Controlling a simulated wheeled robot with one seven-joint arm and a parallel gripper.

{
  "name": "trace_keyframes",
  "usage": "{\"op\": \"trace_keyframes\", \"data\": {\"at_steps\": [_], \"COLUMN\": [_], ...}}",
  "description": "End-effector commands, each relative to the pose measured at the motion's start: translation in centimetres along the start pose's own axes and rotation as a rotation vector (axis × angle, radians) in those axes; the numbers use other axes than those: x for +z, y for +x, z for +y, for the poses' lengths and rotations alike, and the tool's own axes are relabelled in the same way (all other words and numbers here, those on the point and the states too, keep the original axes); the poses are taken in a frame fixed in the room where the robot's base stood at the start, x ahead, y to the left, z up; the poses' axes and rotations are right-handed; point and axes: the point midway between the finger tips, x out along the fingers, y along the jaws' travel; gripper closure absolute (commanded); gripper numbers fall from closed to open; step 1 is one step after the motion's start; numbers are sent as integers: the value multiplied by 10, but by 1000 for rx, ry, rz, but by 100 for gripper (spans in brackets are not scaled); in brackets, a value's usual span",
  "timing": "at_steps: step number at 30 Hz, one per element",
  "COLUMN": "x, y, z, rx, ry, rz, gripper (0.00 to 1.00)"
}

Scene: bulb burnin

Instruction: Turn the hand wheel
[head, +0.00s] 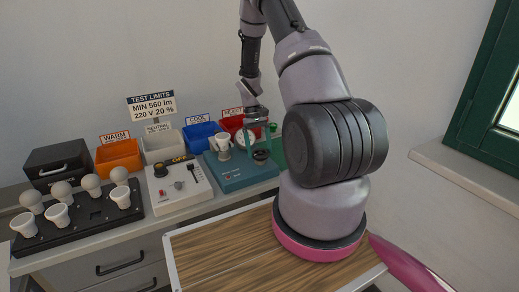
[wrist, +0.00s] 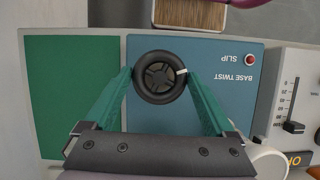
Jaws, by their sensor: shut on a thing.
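The hand wheel (wrist: 158,77) is a small black spoked wheel with a white mark on the right side of its rim. It sits on the blue "BASE TWIST" panel (wrist: 215,100), which reads upside down in the wrist view. My gripper (wrist: 158,73) has its two green fingers on either side of the wheel, shut on its rim. In the head view the wheel (head: 261,155) is on the blue tester (head: 245,176), with my gripper (head: 260,146) reaching down over it. The exact finger contact is too small to tell there.
A grey control box (head: 178,184) and a black rack (head: 95,218) of several bulbs are further left. Coloured bins, including an orange one (head: 120,155), line the back.

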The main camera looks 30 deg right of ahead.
Motion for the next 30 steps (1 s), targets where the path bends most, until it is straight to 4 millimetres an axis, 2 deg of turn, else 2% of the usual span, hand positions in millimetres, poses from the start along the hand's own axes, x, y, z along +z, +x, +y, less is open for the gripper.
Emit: {"op": "trace_keyframes", "data": {"at_steps": [11,14,24,30], "x": [-1,-1,-1,-1], "y": [-5,-18,-85,-106], "z": [0,0,0,0], "rx": [1,1,1,2], "ry": [-1,-1,-1,-2], "rz": [3,5,7,4], "gripper": [0,0,0,0]}}
